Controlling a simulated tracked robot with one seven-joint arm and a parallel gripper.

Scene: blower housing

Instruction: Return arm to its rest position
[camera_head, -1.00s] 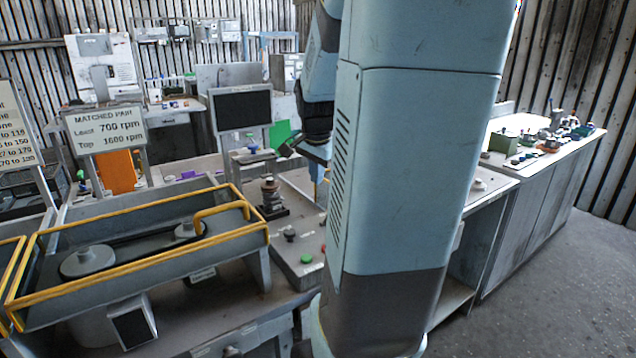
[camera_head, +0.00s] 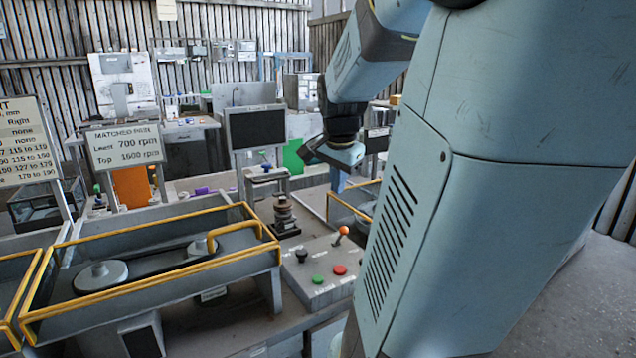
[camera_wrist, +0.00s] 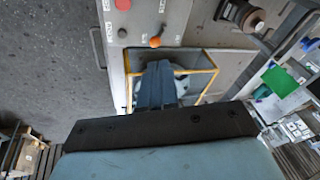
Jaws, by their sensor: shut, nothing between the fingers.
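My gripper (camera_head: 338,184) hangs below the black wrist joint in the head view, fingers pointing down, above the right part of the bench. In the wrist view my gripper (camera_wrist: 158,68) shows as two dark blue fingers pressed together with nothing between them. The fingers lie in front of a yellow-railed tray (camera_wrist: 209,84), beside an orange lever knob (camera_wrist: 155,42). No contact with either can be made out. My large pale blue arm link covers the right side of the head view.
A control box (camera_head: 325,290) with a red button, green button and orange lever stands below my gripper. A yellow-railed belt guard (camera_head: 150,285) lies left, with a coil-like stack (camera_head: 284,215) behind. A dark screen (camera_head: 257,130) stands farther back. Floor shows at far right.

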